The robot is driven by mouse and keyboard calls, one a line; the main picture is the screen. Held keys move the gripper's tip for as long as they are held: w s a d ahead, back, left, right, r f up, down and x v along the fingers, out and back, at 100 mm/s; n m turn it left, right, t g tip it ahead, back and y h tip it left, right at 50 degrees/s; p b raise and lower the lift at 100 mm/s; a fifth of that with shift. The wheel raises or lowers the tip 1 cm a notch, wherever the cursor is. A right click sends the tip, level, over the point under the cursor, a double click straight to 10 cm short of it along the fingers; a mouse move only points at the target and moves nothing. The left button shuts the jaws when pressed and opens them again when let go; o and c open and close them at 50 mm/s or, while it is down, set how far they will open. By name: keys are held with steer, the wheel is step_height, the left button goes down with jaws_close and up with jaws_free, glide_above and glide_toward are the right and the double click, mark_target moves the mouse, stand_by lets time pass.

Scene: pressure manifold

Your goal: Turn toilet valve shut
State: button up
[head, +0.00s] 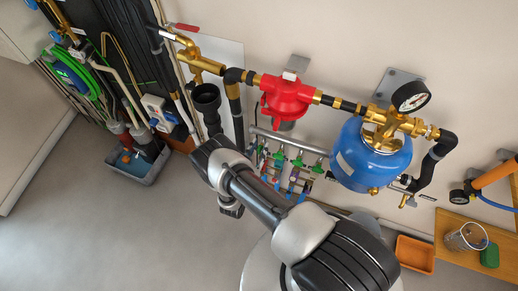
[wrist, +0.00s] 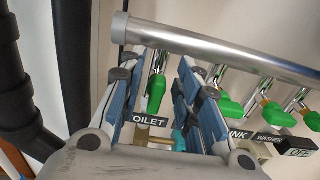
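The toilet valve has a green lever (wrist: 156,92) hanging below the silver manifold pipe (wrist: 225,58) in the wrist view, pointing roughly down in line with its stem. A black label (wrist: 150,121), partly covered, reads "OILET" just below it. My gripper (wrist: 160,72) is open, with one blue-padded finger left of the lever and the other to its right. A gap shows on both sides of the lever, so neither pad clearly touches it.
Other green levers (wrist: 230,107) with sink and washer labels sit close on the right. Thick black pipes (wrist: 73,60) run on the left. In the head view a blue tank (head: 368,158) and red regulator (head: 286,96) stand above and right of the manifold. Floor (head: 110,220) at left is clear.

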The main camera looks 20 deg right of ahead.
steer(key=shift+c, duration=0.6)
jaws_close()
steer(key=shift+m, duration=0.3)
steer(key=m, duration=0.4)
steer(key=m+b, duration=0.1)
steer(key=m, duration=0.1)
steer(key=shift+s+d+f, duration=0.2)
steer(key=shift+s+d, duration=0.05)
steer(key=shift+d, duration=0.15)
steer(key=m, duration=0.3)
steer(key=f+m, duration=0.1)
steer(key=m, duration=0.7)
steer(key=shift+s+d+f+b, duration=0.15)
steer(key=shift+d+b, duration=0.1)
steer(key=shift+b, duration=0.15)
steer(key=shift+m, duration=0.3)
